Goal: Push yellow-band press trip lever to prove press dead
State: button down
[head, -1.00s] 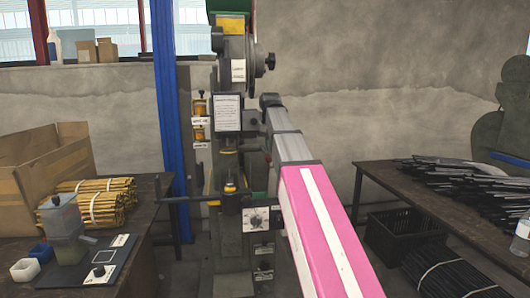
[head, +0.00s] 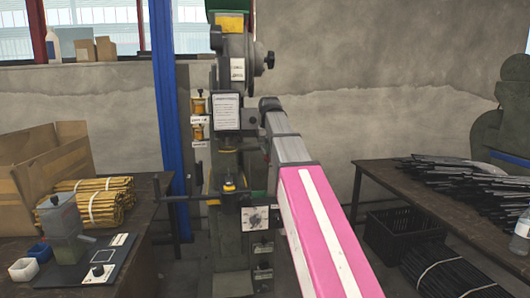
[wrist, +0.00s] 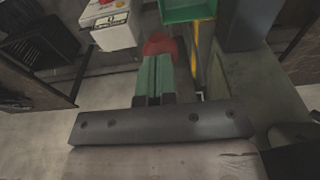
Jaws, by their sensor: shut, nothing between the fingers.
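The press (head: 229,60) stands in the middle of the head view, grey-green, with a yellow band (head: 229,24) near its top. A black lever (head: 185,199) reaches left from its front, with an upright end piece. In the wrist view my gripper (wrist: 157,65) shows as two green fingers, closed together and empty. A red rounded part (wrist: 158,46) lies just past the fingertips; I cannot tell whether they touch it or whether it is the trip lever. In the head view my pink and grey arm hides the gripper and part of the press's right side.
A left bench (head: 140,225) holds a carton (head: 45,165), yellow bundles (head: 105,205) and a small device (head: 62,215). A right bench (head: 385,182) holds dark strips (head: 450,180); a black crate (head: 390,225) is below. The wrist view shows a white control box (wrist: 113,32) and green bin (wrist: 188,10).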

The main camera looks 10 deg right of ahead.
aim_at(269, 161)
jog(key=shift+f, duration=0.1)
jog(key=shift+s+f, duration=0.15)
jog(key=shift+f, duration=0.65)
jog(key=shift+f, duration=1.85)
